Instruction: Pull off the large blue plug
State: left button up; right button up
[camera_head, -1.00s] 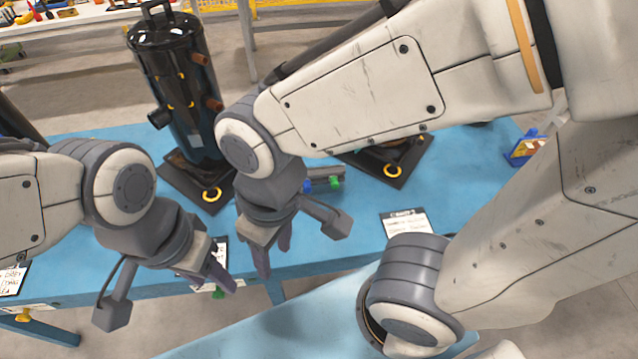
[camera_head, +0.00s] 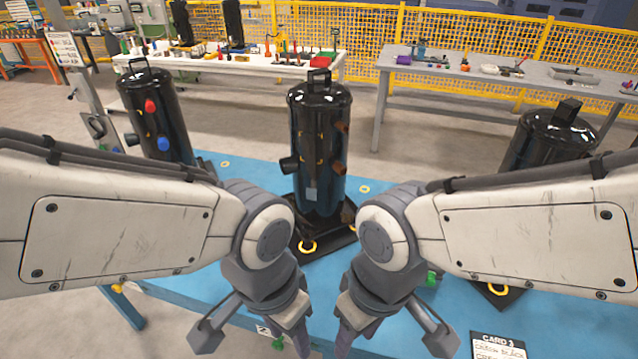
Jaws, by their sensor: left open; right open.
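A large blue plug (camera_head: 164,144) sits on the front of the left black compressor (camera_head: 172,112), below a red plug (camera_head: 150,106). My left gripper (camera_head: 300,345) points down at the bottom middle of the head view, apart from that compressor and to its right. My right gripper (camera_head: 345,345) is close beside it, also pointing down. Neither holds anything that I can see. The fingertips are partly cut off by the lower edge. My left arm hides the base of the left compressor.
A middle black compressor (camera_head: 318,130) with brown ports stands on the blue table (camera_head: 235,175). A third compressor (camera_head: 550,138) stands at right, partly behind my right arm. A card (camera_head: 497,346) lies at the front right. White and grey benches stand behind.

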aim_at(163, 145)
jog(key=u, duration=2.3)
jog(key=i, duration=2.4)
jog(key=z, duration=3.85)
